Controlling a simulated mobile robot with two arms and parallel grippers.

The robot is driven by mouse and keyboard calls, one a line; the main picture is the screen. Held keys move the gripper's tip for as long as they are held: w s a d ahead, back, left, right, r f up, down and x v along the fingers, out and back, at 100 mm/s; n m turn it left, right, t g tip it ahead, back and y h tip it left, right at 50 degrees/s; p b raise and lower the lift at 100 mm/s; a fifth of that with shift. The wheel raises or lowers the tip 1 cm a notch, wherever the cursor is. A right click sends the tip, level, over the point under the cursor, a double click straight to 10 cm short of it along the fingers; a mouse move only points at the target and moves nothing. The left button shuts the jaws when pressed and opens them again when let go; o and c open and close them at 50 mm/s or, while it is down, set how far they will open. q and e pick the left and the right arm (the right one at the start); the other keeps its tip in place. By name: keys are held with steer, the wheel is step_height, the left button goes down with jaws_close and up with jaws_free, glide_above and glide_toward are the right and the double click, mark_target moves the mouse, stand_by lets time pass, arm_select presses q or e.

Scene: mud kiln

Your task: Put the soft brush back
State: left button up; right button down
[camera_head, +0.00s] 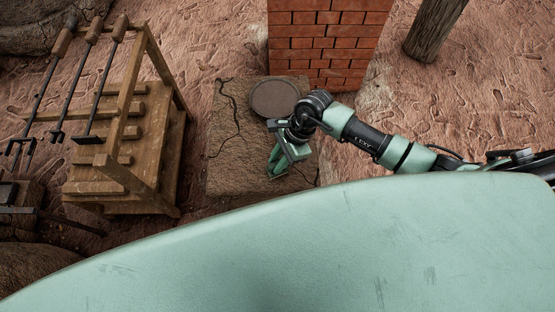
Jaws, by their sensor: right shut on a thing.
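My right gripper (278,168) is low over the cracked stone slab (229,165), in front of the round brown disc (275,97). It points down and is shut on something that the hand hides. I cannot make out a soft brush there or elsewhere in view. I cannot tell if the fingertips touch the slab. My left gripper is out of view.
A wooden rack (127,125) with several long-handled iron tools (77,80) stands left of the slab. A brick pillar (328,40) rises behind it. A wooden post (435,28) stands at the back right. Bare, trodden ground (480,90) lies to the right.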

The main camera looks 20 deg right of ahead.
steer(key=shift+f, duration=0.1)
steer(key=c, duration=1.3)
jaws_free()
steer(key=shift+o, duration=0.2)
steer(key=v, duration=1.2)
